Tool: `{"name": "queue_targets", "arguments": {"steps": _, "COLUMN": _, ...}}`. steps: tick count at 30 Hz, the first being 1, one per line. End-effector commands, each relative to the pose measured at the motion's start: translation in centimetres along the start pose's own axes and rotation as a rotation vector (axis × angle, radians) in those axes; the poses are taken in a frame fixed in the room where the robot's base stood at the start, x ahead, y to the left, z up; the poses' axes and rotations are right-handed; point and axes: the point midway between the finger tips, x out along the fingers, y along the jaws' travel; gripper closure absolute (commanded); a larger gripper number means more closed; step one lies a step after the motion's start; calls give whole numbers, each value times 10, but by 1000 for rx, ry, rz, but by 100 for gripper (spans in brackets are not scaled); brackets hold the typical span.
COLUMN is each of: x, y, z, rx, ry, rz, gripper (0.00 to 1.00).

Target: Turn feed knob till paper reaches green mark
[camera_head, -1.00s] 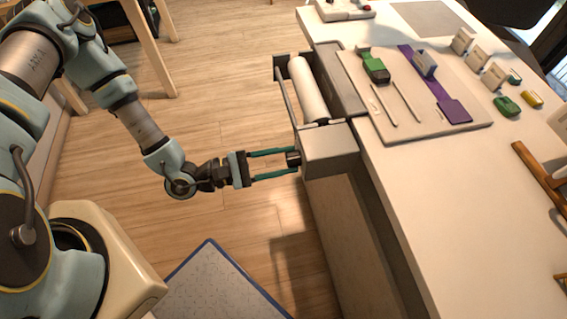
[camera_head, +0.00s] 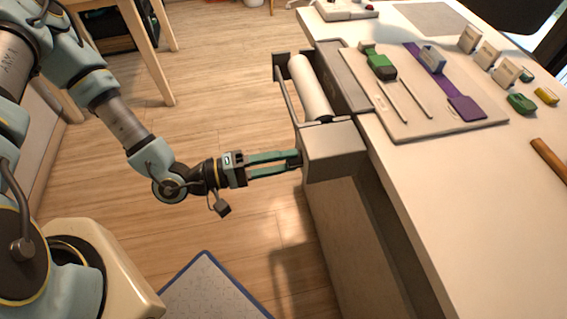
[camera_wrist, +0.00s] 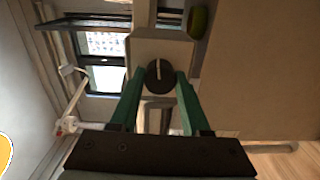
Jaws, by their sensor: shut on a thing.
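My gripper (camera_head: 298,160) reaches the near end of the feed unit (camera_head: 335,150) at the table's left edge. In the wrist view, its green fingers (camera_wrist: 160,85) are shut on the dark round feed knob (camera_wrist: 160,70), one on each side. A pale line on the knob's face stands nearly upright there. In the head view the fingers mostly hide the knob. The white paper roll (camera_head: 310,88) lies in the feed unit behind the end block. I cannot make out the paper's leading edge or a green mark on the feed unit.
A pale board (camera_head: 450,118) on the white table (camera_head: 470,200) holds a green piece (camera_head: 380,65) and a purple strip (camera_head: 466,107). Several small blocks stand right of it. A blue-edged mat (camera_head: 210,290) lies on the floor below my arm. Floor around the gripper is clear.

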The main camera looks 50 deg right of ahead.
Motion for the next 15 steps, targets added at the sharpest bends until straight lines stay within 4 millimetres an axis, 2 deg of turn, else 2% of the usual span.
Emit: {"name": "queue_targets", "arguments": {"steps": 15, "x": 0, "y": -4, "z": 1, "rx": 489, "ry": -3, "rz": -2, "gripper": 100}}
